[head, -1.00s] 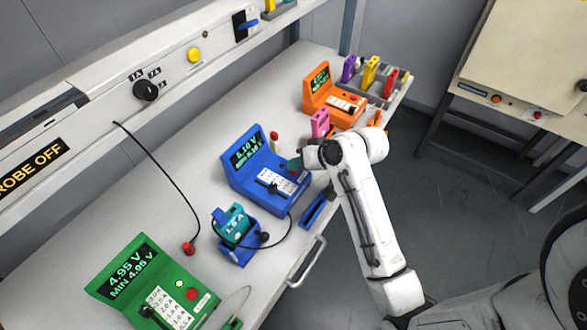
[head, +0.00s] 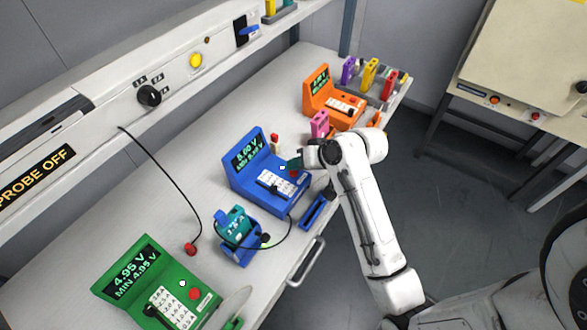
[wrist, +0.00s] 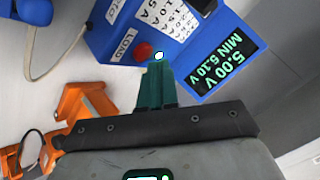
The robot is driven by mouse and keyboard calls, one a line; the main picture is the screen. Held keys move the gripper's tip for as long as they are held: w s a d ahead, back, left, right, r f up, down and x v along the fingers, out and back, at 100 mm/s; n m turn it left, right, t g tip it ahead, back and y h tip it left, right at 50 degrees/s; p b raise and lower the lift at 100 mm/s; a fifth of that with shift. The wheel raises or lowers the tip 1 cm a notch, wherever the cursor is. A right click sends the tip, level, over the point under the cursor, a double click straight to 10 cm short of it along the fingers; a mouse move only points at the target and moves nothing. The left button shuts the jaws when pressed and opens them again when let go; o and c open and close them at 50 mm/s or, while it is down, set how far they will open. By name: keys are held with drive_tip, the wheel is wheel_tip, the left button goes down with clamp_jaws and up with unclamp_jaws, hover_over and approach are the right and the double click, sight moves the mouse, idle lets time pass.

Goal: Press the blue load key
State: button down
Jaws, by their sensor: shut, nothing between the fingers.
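The blue tester (head: 262,198) stands mid-bench. In the wrist view its display (wrist: 228,58) reads 5.00 V, MIN 5.10 V. A round red key (wrist: 142,51) sits beside the word LOAD on its panel; it also shows in the head view (head: 293,173). A small white lamp (wrist: 159,56) glows beside the key. My gripper (wrist: 157,76) is shut and empty, its teal fingers together. Their tips are at the panel, close by the lamp and the red key. I cannot tell whether they touch the key.
A green tester (head: 150,268) stands nearer at the left. An orange tester (head: 322,98) and a pink pouch cell (head: 319,124) are beyond the blue one. A teal cell in a blue holder (head: 240,250) and a black cable are close by.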

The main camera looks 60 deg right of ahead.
sight(297, 173)
wheel_tip(297, 173, up, 6)
drive_tip(key=p, duration=0.6)
idle(0.6)
drive_tip(key=shift+n+g, duration=0.6)
drive_tip(key=shift+g, duration=0.2)
drive_tip(key=a+f, duration=0.1)
drive_tip(key=s+a+f, duration=0.1)
drive_tip(key=a, duration=0.1)
drive_tip(key=s+a+f, duration=0.1)
drive_tip(key=shift+s+a, duration=0.2)
drive_tip(key=s+a+f+g, duration=0.1)
drive_tip(key=s+a, duration=0.1)
drive_tip(key=s+a+f+n+g+b, duration=0.1)
drive_tip(key=s+a, duration=0.1)
drive_tip(key=s+a+f+n+g, duration=0.1)
drive_tip(key=s+a+f, duration=0.1)
drive_tip(key=shift+s, duration=0.15)
drive_tip(key=s+a+f+n+g+h+b, duration=0.1)
drive_tip(key=s+a+n+g, duration=0.2)
drive_tip(key=s, duration=0.6)
drive_tip(key=shift+s+f, duration=0.15)
drive_tip(key=shift+f, duration=0.25)
